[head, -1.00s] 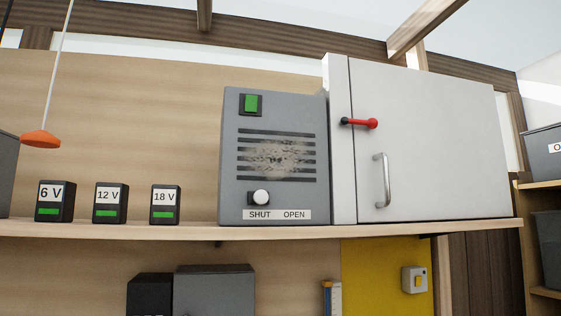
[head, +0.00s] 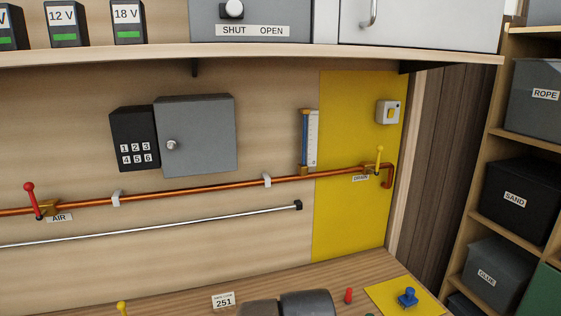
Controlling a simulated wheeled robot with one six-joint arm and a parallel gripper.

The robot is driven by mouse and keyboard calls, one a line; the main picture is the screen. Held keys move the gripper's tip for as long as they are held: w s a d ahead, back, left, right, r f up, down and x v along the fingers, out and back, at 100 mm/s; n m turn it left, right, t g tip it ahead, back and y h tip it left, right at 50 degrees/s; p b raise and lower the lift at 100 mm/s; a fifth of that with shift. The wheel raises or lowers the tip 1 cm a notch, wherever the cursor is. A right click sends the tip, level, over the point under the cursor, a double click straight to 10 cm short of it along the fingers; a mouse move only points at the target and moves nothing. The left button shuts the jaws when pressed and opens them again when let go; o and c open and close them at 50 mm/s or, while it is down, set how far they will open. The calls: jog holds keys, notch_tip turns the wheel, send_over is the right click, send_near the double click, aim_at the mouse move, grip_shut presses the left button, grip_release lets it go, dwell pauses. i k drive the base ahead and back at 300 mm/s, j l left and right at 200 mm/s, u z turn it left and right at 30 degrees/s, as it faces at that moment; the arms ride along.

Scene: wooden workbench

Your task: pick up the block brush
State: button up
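I cannot make out a block brush in the head view. Only the back strip of the wooden workbench (head: 180,308) shows, along the bottom edge; the rest of its top is out of frame. Two dark grey rounded shapes at the bottom middle are cut off by the frame edge, and I cannot tell what they are.
A small blue object (head: 408,297) sits on a yellow sheet (head: 382,293), near a red peg (head: 348,296) and a "251" card (head: 223,300). A copper pipe (head: 215,187) and grey box (head: 197,135) are on the wall. Shelves with bins (head: 513,195) stand right.

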aim_at(408, 300)
jog(key=i+l, duration=0.1)
jog(key=l, duration=0.3)
jog(key=i+l+u, duration=0.15)
jog(key=l, duration=0.25)
jog(key=i+l, duration=0.1)
jog(key=l, duration=0.35)
jog(key=i+l+u, duration=0.15)
jog(key=l, duration=0.25)
jog(key=k, duration=0.05)
